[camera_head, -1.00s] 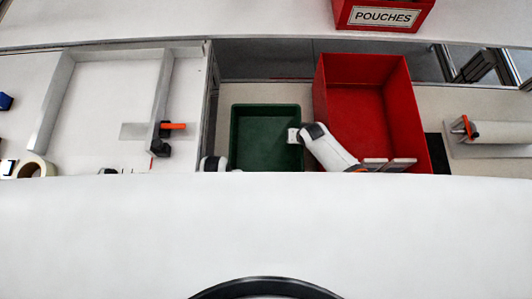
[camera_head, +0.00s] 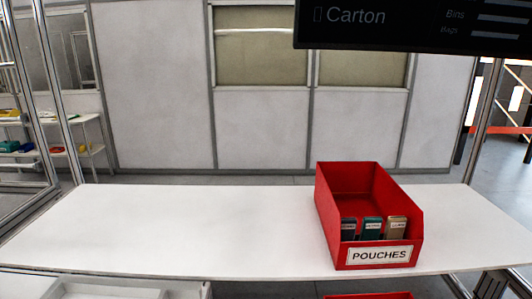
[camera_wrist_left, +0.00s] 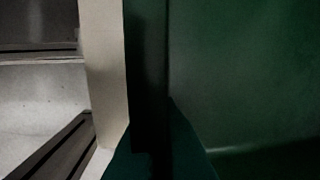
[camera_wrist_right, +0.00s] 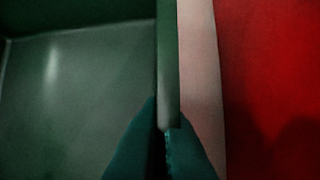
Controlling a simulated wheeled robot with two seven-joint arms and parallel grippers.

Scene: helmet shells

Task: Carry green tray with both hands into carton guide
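The green tray shows in both wrist views and is out of the head view. In the left wrist view its wall (camera_wrist_left: 148,60) stands upright with the dark green inside to the right. My left gripper (camera_wrist_left: 160,135) has its teal fingers on both sides of that wall, closed on it. In the right wrist view the opposite wall (camera_wrist_right: 167,60) runs between the teal fingers of my right gripper (camera_wrist_right: 165,135), closed on it, with the tray's inside to the left. The tray's floor looks empty where it shows. I cannot identify the carton guide in the current views.
A red bin (camera_head: 378,255) labelled POUCHES, holding several small boxes, stands on a white shelf (camera_head: 180,225). A dark sign (camera_head: 410,25) reading "Carton" hangs above. Red surface (camera_wrist_right: 270,70) lies close right of the tray, across a narrow pale gap. A dark rail (camera_wrist_left: 55,150) lies left.

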